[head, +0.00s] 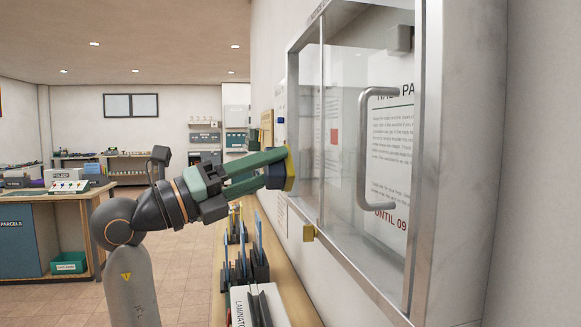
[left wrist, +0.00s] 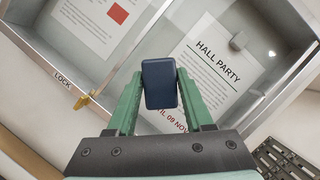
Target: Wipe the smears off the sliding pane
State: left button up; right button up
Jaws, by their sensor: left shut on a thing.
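My left gripper (head: 270,172) comes in from the left, shut on a dark blue wiper block with a yellow face (head: 289,169). The block's dark blue back (left wrist: 160,84) shows between the green fingers in the left wrist view. The yellow face points toward the glass case, close to its left frame edge; I cannot tell whether it touches. The sliding pane (head: 345,215) is clear glass in a metal frame, with a grey bar handle (head: 363,150). I cannot clearly make out smears on it. My right gripper is not in view.
Posters (head: 390,150) hang behind the glass. A brass lock (head: 308,233) sticks out below the case. A wooden shelf (head: 275,270) with blue-backed holders runs along the wall below. A parcels counter (head: 25,230) stands at the left, with open floor between.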

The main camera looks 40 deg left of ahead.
aim_at(336, 159)
pick_arm(q)
jog(key=shift+w+d, duration=0.55)
jog(key=shift+w+d+p, duration=0.4)
jog(key=shift+w+d, duration=1)
jog(key=shift+w, duration=0.25)
jog(key=shift+w+d+p, duration=0.35)
jog(key=shift+w+d, duration=0.25)
jog(key=shift+w, duration=0.1)
jog(key=shift+s+d+p, duration=0.4)
jog(key=shift+s+d, duration=0.95)
jog(key=shift+d, duration=0.2)
jog(key=shift+w+a, duration=1.35)
jog(key=shift+a, duration=0.25)
